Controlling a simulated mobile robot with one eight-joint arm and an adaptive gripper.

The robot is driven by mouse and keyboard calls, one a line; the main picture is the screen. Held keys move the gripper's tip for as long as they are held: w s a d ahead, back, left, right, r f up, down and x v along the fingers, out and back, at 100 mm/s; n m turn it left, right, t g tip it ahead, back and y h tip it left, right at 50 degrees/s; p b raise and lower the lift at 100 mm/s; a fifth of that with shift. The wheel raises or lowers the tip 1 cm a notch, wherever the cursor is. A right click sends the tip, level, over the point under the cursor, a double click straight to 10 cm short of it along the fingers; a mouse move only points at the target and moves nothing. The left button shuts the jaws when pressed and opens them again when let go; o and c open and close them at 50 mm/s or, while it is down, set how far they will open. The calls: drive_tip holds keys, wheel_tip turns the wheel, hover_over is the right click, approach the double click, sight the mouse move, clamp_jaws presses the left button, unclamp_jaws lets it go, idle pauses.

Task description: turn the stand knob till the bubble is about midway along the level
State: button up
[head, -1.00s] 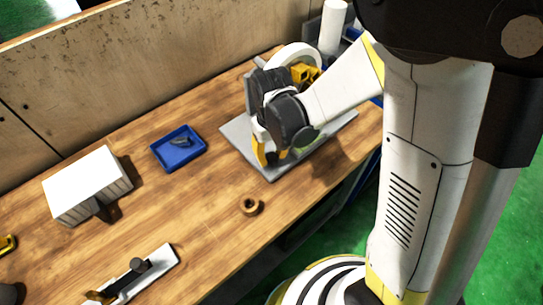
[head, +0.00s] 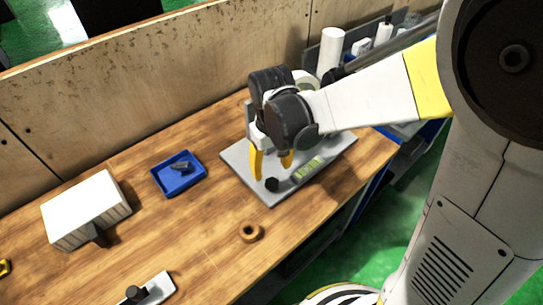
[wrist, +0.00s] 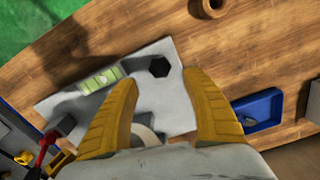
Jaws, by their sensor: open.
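The stand is a grey plate (head: 238,158) on the bench, also in the wrist view (wrist: 180,118). Its black knob (head: 272,184) is at the near corner and shows as a dark hexagon in the wrist view (wrist: 159,67). The green level (head: 308,168) lies on the plate beside the knob, also in the wrist view (wrist: 100,80). Its bubble is too small to place. My gripper (head: 271,170) is open and empty above the plate. In the wrist view, its yellow fingers (wrist: 160,82) are spread, with the knob beyond and between their tips.
A blue tray (head: 178,174) with a small dark part, a white block (head: 86,210) and a brown ring (head: 250,232) lie to the left and front. A white cylinder (head: 331,50) stands behind. Bare wood surrounds the ring.

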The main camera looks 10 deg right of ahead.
sight(272, 182)
wheel_tip(272, 182, up, 5)
drive_tip(key=shift+r, duration=0.15)
idle(0.4)
drive_tip(key=s+d+r+m+t, duration=0.3)
drive_tip(key=s+d+r+t, duration=0.4)
drive_tip(key=s+d, duration=0.2)
drive_tip(key=shift+d, duration=0.4)
idle(2.6)
